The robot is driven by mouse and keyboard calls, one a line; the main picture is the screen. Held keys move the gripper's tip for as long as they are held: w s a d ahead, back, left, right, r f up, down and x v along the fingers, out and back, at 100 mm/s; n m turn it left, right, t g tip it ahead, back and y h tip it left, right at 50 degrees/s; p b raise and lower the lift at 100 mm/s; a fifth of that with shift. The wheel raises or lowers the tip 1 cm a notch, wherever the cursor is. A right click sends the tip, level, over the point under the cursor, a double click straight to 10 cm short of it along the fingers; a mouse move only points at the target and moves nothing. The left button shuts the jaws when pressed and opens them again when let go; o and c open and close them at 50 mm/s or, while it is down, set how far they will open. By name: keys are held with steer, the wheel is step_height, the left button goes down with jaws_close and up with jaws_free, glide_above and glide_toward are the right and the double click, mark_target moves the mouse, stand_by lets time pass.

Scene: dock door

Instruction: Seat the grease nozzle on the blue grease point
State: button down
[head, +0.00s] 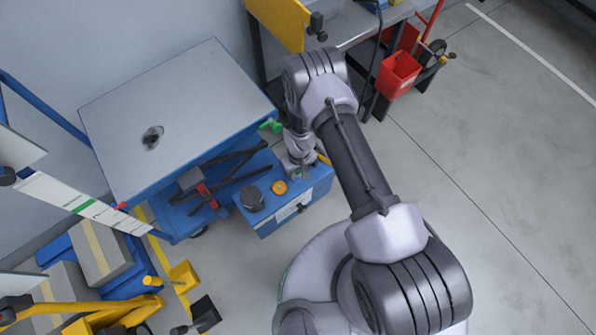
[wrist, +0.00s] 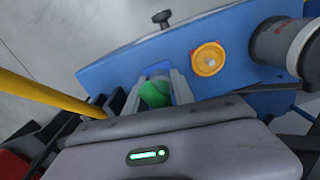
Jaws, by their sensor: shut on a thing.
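My gripper (wrist: 156,86) is shut on a rounded green thing, which I take to be the grease nozzle (wrist: 155,94). In the wrist view it sits between the two grey fingers, over the top of a blue box (wrist: 120,75). A darker blue patch (wrist: 158,70), perhaps the blue grease point, shows just beyond the fingertips. Fingers and nozzle partly cover it, so I cannot tell whether the nozzle touches it. In the head view my gripper (head: 299,170) is low over the blue box (head: 268,222), and the nozzle's tip is hidden.
On the box are an orange ring (wrist: 208,58) and a dark cylinder (wrist: 284,45). A black knob (wrist: 162,18) sticks out from its side. A lift table (head: 180,115) stands to the left, and a red bin (head: 398,75) at the back right. The floor at right is clear.

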steer(key=shift+f+b, duration=0.3)
steer(key=shift+f, duration=0.05)
steer(key=c, duration=1.3)
jaws_free()
steer(key=shift+c, duration=0.2)
step_height(320, 180, up, 11)
steer(key=p, duration=0.7)
steer(key=shift+d, duration=0.1)
